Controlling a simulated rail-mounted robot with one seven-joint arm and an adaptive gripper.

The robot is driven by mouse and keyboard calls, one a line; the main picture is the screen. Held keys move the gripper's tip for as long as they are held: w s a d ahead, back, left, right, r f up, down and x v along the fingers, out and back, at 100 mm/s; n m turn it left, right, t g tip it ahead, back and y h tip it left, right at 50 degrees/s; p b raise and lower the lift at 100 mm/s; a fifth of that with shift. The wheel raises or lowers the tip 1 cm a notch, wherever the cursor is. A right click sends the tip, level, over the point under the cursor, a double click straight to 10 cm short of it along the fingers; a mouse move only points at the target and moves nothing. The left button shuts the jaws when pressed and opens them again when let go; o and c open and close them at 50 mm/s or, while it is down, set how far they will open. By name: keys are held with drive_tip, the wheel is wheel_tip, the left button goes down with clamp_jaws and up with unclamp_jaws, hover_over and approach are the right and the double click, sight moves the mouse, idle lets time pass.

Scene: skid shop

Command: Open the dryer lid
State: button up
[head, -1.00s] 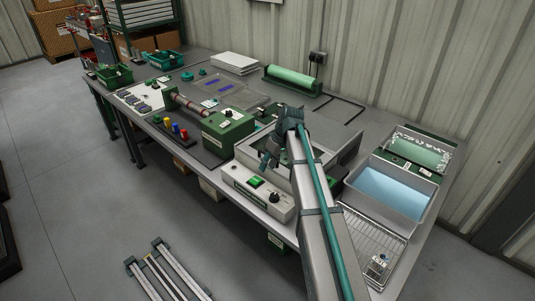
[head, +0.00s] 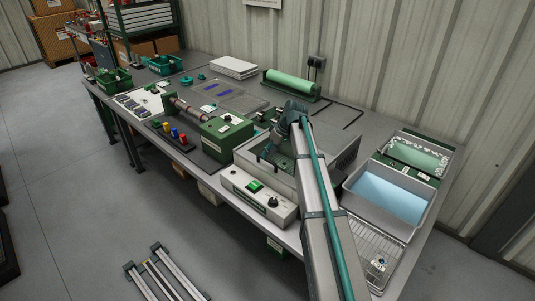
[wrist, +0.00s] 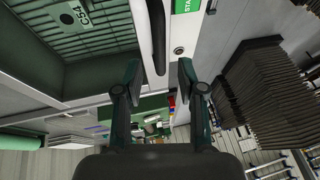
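The dryer, a grey box (head: 240,152) with a cream control panel (head: 258,199) at its front, stands at the near edge of the bench. Its panel has a green switch and a black knob. Its dark green inside (head: 284,160) shows. My arm hides part of it, and the lid's position is hard to tell. My gripper (head: 266,150) is over the front left of the box. A dark bar-like handle (wrist: 158,35) lies just beyond the fingertips, apparently not gripped.
A green machine (head: 228,135) with a roller stands left of the dryer. A tray of blue liquid (head: 388,194) and a wire rack (head: 370,240) are to the right. A green roll (head: 291,84) lies at the back. Floor in front is mostly clear, apart from metal rails (head: 165,275).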

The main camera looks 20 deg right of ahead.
drive_tip(key=shift+x, duration=1.15)
clamp_jaws()
